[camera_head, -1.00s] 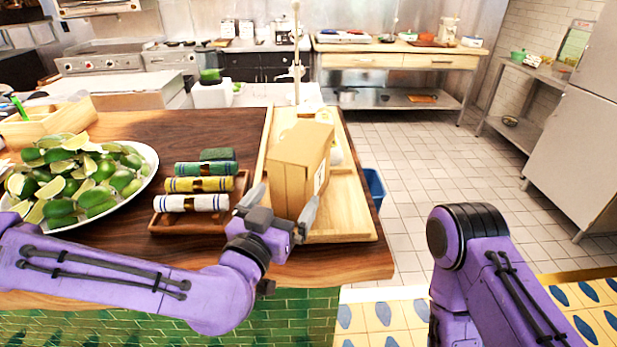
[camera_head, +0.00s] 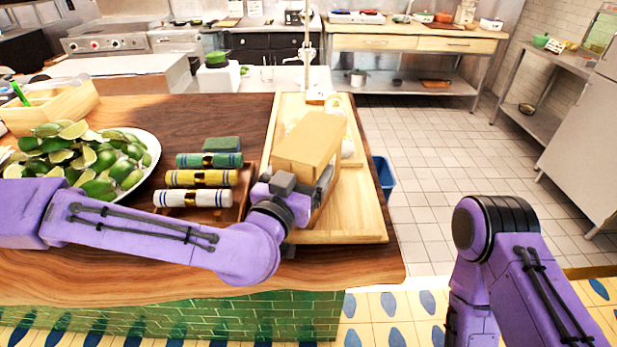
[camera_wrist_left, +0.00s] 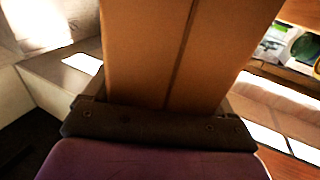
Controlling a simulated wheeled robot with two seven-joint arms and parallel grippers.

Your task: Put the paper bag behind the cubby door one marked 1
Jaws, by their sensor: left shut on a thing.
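The paper bag (camera_head: 305,143) is a brown box-shaped bag over the wooden tray on the counter. My left gripper (camera_head: 312,200) is shut on the paper bag from the near side. In the left wrist view the brown side of the paper bag (camera_wrist_left: 160,50) fills the middle, with a vertical crease, close against the gripper's dark edge. I cannot tell whether the bag's bottom touches the tray. My right arm shows at the lower right, but its gripper is out of view. No cubby door marked 1 is in view.
The wooden tray (camera_head: 368,212) lies at the counter's right end. To its left are rolled towels (camera_head: 203,179) in a dark holder and a plate of limes (camera_head: 150,150). A blue bin (camera_head: 385,172) stands on the floor beyond the counter. The tiled floor at right is open.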

